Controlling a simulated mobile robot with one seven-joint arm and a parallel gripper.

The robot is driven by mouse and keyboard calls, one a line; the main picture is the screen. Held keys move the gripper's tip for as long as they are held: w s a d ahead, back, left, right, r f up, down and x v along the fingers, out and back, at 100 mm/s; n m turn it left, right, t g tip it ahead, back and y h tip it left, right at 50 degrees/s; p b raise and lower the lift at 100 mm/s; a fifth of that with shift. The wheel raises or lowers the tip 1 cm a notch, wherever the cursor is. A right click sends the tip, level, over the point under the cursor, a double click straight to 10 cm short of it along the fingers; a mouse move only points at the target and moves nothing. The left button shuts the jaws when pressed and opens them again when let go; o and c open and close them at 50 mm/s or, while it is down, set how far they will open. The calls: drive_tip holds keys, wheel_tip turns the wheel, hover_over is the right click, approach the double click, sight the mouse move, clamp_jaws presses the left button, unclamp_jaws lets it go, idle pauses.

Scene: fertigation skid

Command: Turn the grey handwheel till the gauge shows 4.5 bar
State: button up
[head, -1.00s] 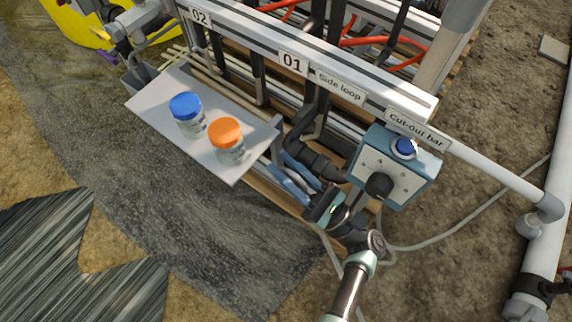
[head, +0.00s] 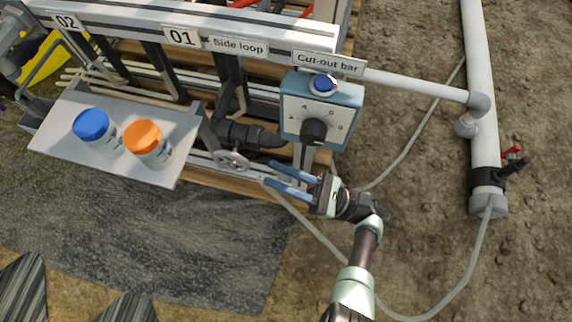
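The grey handwheel (head: 233,161) shows in the head view as a small spoked wheel below the black pipe fitting of the side loop, just right of the shelf. My gripper (head: 269,174) is to its right, with its two blue fingers spread apart and pointing left toward the wheel. Nothing is between the fingers, and a gap shows between the fingertips and the wheel. I cannot make out a pressure gauge or any reading in this view.
A blue-grey box (head: 343,130) labelled "Cut-out bar", with a black knob (head: 314,131) and a blue button (head: 323,84), stands above my gripper. A shelf (head: 62,137) holds a blue-lidded jar (head: 92,127) and an orange-lidded jar (head: 145,140). A hose (head: 410,152) runs across bare soil at right.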

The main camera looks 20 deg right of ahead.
drive_tip(key=shift+s+d+f+b, duration=0.3)
drive_tip(key=shift+d+b, duration=0.05)
drive_tip(key=shift+b, duration=0.05)
idle(2.4)
